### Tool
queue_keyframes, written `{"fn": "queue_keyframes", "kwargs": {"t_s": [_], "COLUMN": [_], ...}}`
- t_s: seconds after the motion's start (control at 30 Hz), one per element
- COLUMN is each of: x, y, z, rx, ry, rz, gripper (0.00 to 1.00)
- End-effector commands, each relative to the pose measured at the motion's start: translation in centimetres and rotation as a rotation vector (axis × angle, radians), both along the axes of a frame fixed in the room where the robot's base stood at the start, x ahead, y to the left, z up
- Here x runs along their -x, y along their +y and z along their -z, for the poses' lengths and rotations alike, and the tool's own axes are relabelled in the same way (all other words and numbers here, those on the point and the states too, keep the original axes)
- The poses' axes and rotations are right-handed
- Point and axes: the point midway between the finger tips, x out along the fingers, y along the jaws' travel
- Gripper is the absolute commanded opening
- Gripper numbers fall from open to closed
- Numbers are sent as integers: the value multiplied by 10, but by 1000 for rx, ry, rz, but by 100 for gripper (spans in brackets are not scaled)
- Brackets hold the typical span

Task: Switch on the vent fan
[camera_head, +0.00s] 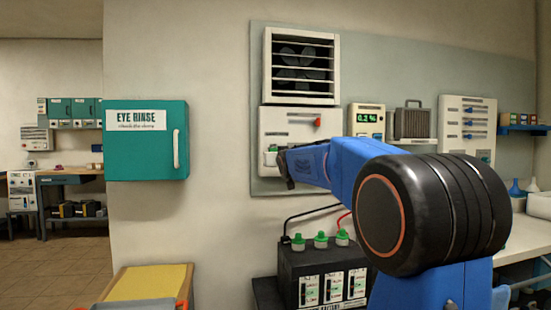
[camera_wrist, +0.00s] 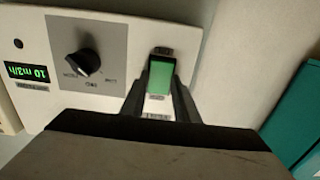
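The vent fan (camera_head: 301,66) sits behind a white slatted grille high on the wall. In the wrist view the panel (camera_wrist: 30,50) appears tilted and close, with a green rocker switch (camera_wrist: 161,75), a black knob (camera_wrist: 87,62) and a lit display (camera_wrist: 27,73) that seems to read 10 m3/h. My gripper (camera_wrist: 160,90) has its fingers apart, one at each side of the switch's lower part; whether they touch it I cannot tell. In the head view my arm hides part of the panel.
A teal eye rinse cabinet (camera_head: 147,150) hangs to the left. Right of the panel are a meter (camera_head: 367,121) and another white panel (camera_head: 467,125). A dark battery (camera_head: 322,275) with green caps stands below my arm. A yellow-topped stand (camera_head: 148,284) is at lower left.

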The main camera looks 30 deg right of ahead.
Motion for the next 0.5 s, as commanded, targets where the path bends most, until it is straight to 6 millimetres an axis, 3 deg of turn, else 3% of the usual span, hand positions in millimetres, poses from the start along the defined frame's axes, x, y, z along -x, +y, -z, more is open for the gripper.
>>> {"fn": "queue_keyframes", "kwargs": {"t_s": [0.5], "x": [-1], "y": [1], "z": [5], "rx": [29], "ry": [-104], "rz": [-4], "gripper": [6]}}
